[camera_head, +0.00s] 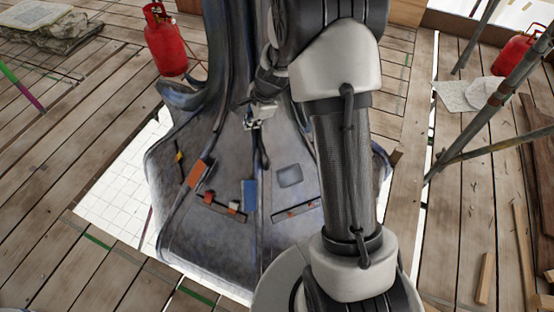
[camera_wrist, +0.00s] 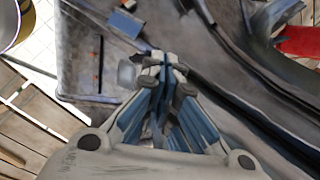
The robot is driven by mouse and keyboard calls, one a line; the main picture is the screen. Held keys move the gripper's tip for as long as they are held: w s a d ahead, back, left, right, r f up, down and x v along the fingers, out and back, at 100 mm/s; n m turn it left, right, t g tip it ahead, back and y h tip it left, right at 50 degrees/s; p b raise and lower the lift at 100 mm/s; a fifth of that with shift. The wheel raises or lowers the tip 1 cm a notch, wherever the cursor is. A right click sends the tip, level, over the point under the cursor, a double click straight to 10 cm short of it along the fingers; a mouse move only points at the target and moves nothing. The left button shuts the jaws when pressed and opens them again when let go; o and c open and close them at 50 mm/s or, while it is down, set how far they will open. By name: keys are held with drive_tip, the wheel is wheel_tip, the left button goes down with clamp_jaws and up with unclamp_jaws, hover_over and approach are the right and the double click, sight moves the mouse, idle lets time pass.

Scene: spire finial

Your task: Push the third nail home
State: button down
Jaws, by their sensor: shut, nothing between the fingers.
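The grey metal spire base (camera_head: 205,235) flares out below the tall shaft, with raised ridges running down it. My gripper (camera_head: 253,123) is over its upper part, close to the central ridge. In the wrist view the fingers of my gripper (camera_wrist: 164,62) are shut together with nothing between them, over the grey sheet metal (camera_wrist: 75,45). The fingertips are close to a ridge, but I cannot tell whether they touch anything. No nail can be made out in either view; any nail near the fingertips is too small or hidden behind them.
On the spire base are an orange block (camera_head: 198,172), a blue block (camera_head: 249,193), a pale square patch (camera_head: 289,176) and small red and white pieces. Red gas cylinders (camera_head: 165,42) stand on the plank deck (camera_head: 60,160). Grey scaffold poles (camera_head: 500,95) stand at right.

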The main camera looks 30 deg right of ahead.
drive_tip(key=s+d+f+m+g+p, duration=0.1)
drive_tip(key=d+f+m, duration=0.3)
drive_tip(key=f, duration=0.7)
drive_tip(key=d+f+m+p, duration=0.1)
drive_tip(key=d+f+m, duration=0.3)
drive_tip(key=f, duration=0.7)
drive_tip(key=s+f+m+g+h+p, duration=0.1)
drive_tip(key=s+f+m, duration=0.4)
drive_tip(key=s+f, duration=0.3)
drive_tip(key=s+d+f+m+g+p, duration=0.1)
drive_tip(key=s+f+m, duration=0.4)
drive_tip(key=f, duration=0.9)
drive_tip(key=s, duration=0.2)
drive_tip(key=shift+s+d+h, duration=0.2)
drive_tip(key=shift+s+h, duration=0.15)
drive_tip(key=shift+h, duration=0.05)
